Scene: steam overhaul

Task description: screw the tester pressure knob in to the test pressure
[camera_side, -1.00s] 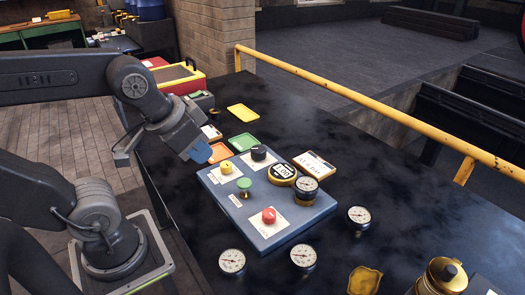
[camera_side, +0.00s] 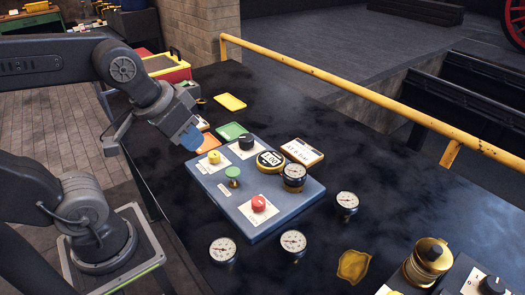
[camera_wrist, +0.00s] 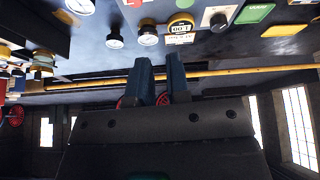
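The tester is a blue slab (camera_side: 283,212) on the dark bench in the side view. It carries a yellow knob (camera_side: 214,157), a black knob (camera_side: 246,142), a green knob (camera_side: 233,173) and a red knob (camera_side: 258,203). A black and yellow round dial (camera_side: 270,161) and a gauge (camera_side: 294,172) sit at its right. The labels are too small to tell which knob sets pressure. My gripper (camera_side: 191,140) hangs above the tester's far left corner, touching no knob. In the wrist view its two blue fingers (camera_wrist: 159,62) stand apart, with nothing between them. The black knob also shows there (camera_wrist: 219,20).
Loose gauges (camera_side: 222,249) (camera_side: 293,242) (camera_side: 347,201) stand near the tester. A brass fitting (camera_side: 428,262) is at the front right. Coloured trays (camera_side: 230,102) and a red toolbox (camera_side: 165,68) lie behind. A yellow rail (camera_side: 340,87) runs along the far side.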

